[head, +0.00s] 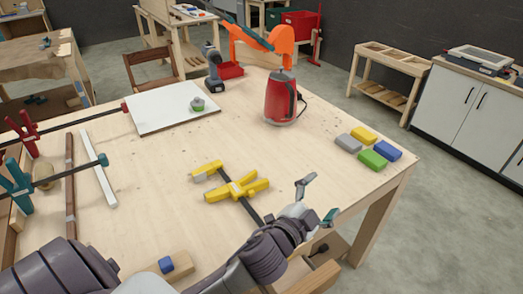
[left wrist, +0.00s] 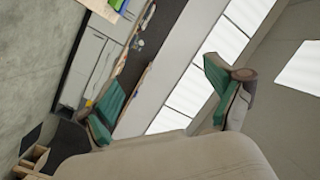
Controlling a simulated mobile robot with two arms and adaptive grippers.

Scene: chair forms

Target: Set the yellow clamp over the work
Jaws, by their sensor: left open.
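The yellow clamp (head: 243,187) lies on the wooden table (head: 150,215), its dark bar running toward the lower right, where my left arm hides its end. My left gripper (head: 318,200) is open and empty, to the right of the clamp near the table's right edge, apart from its yellow jaws. In the left wrist view its spread green-padded fingers (left wrist: 160,85) have nothing between them. Which piece is the work is unclear; dark wooden strips (head: 70,185) lie at the left, with a teal clamp (head: 18,188) and a red clamp (head: 28,135) beside them. My right gripper is not in view.
A red kettle (head: 281,98), a drill (head: 213,70) and a white board (head: 172,107) stand or lie toward the back. Several coloured blocks (head: 373,158) sit at the right corner. A wood block with a blue piece (head: 166,265) is at the near edge. The middle is mostly clear.

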